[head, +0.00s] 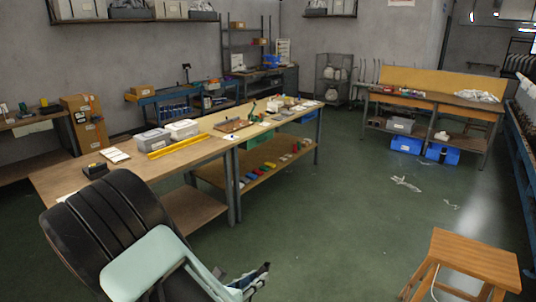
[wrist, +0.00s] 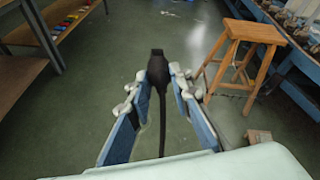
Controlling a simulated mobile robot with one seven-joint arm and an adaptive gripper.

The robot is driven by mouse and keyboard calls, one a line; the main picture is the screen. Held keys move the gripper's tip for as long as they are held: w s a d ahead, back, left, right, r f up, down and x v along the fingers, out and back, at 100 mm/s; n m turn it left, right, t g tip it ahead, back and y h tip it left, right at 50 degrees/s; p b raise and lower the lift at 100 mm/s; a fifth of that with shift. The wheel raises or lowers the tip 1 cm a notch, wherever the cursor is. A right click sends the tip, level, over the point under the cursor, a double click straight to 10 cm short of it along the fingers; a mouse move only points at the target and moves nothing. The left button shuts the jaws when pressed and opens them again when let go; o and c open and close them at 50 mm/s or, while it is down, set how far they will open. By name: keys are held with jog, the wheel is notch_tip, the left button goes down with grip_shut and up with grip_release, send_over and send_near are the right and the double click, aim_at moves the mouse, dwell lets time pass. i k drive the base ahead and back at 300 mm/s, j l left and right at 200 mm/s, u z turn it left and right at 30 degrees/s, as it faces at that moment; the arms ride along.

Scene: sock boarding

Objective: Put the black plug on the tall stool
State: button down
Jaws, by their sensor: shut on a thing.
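The black plug (wrist: 157,66) with its trailing cord is between the fingers of my gripper (wrist: 160,92) in the wrist view. My gripper is shut on it and holds it up over the green floor. The tall stool (head: 474,257) is wooden and stands at the lower right of the head view. It also shows at the upper right of the wrist view (wrist: 252,30). The gripper is apart from the stool, to its left. The stool's seat looks bare.
A long workbench (head: 60,180) with grey boxes (head: 153,139) and a yellow rail (head: 178,146) stands at the left. A blue-framed bench (head: 510,130) runs along the right edge. Open green floor (head: 340,220) lies between. White scraps (head: 405,183) lie on the floor.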

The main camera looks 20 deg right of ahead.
aim_at(475, 256)
jog(key=i+l+z, duration=0.1)
jog(key=i+z, duration=0.2)
jog(key=z, duration=0.15)
jog(key=i+z, duration=0.25)
jog(key=z, duration=0.2)
jog(key=i+l+z, duration=0.3)
jog(key=i+z, duration=0.3)
jog(key=i+l+u, duration=0.25)
jog(key=i+l, duration=0.5)
jog(key=l, duration=0.15)
